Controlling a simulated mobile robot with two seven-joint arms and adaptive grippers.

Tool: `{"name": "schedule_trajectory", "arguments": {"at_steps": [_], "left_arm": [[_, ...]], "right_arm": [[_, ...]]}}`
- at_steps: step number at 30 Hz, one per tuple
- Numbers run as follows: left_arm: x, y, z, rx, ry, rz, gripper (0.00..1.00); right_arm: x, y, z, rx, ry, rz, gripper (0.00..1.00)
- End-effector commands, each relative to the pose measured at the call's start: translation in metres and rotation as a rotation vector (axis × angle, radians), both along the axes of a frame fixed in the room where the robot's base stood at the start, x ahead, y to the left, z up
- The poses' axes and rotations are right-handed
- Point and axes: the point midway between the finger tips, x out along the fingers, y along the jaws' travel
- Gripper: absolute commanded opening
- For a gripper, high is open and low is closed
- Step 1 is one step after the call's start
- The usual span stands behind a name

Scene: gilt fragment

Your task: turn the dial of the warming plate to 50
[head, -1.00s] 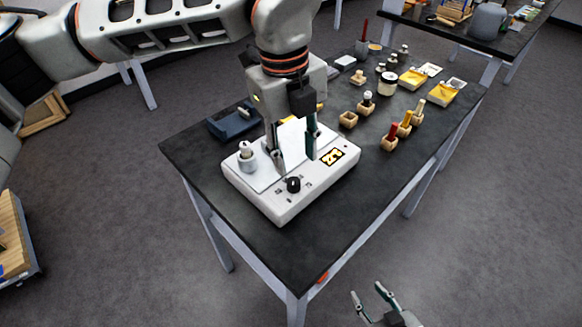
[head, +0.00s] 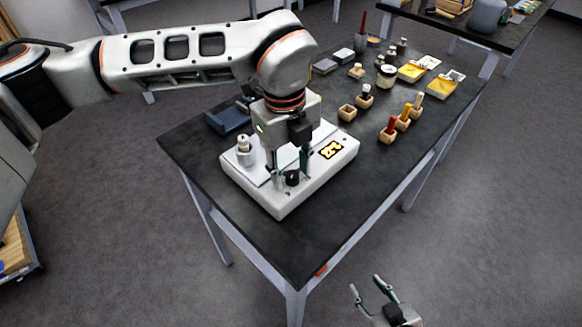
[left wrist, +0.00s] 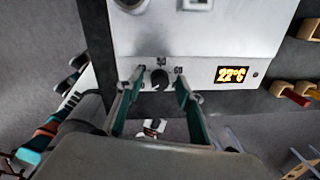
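The white warming plate (head: 325,167) stands on the dark table, with a black dial (head: 292,178) on its front part. In the left wrist view the dial (left wrist: 159,79) shows small numbers around it, and the display (left wrist: 232,74) reads 22°C. My left gripper (head: 290,177) points down over the dial. In the left wrist view its fingers (left wrist: 157,84) are apart, one on each side of the dial, with gaps visible. The dial's pointer direction is too small to read. My right gripper (head: 366,283) is open and empty, low in front of the table.
A pale cup with a small object (head: 245,152) sits on the plate's left part. A dark blue holder (head: 228,120) lies behind it. Wooden blocks with coloured pieces (head: 388,134), a jar (head: 387,77) and yellow trays (head: 411,74) stand to the right. The table's front right corner is bare.

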Motion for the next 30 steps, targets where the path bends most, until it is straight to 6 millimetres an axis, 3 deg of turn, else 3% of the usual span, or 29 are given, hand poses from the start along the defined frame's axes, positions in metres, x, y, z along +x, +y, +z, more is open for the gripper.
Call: {"name": "schedule_trajectory", "arguments": {"at_steps": [2, 6, 20, 30], "left_arm": [[-0.0001, -0.0001, 0.0001, 0.0, 0.0, 0.0, 0.31], [-0.0002, 0.0, 0.0001, -0.001, 0.001, 0.0, 0.0], [-0.0001, 0.0002, 0.0004, 0.001, 0.001, -0.072, 0.0], [0.0007, -0.0002, 0.0008, 0.001, 0.0, -0.337, 0.0]], "right_arm": [[0.0001, 0.0, 0.0003, 0.0, -0.001, 0.0, 0.4], [0.0006, 0.0, 0.0011, 0.001, -0.002, 0.0, 0.4], [0.0011, 0.0, 0.0019, 0.001, -0.004, 0.0, 0.4], [0.0009, -0.0001, 0.001, 0.0, -0.003, 0.0, 0.4]]}}
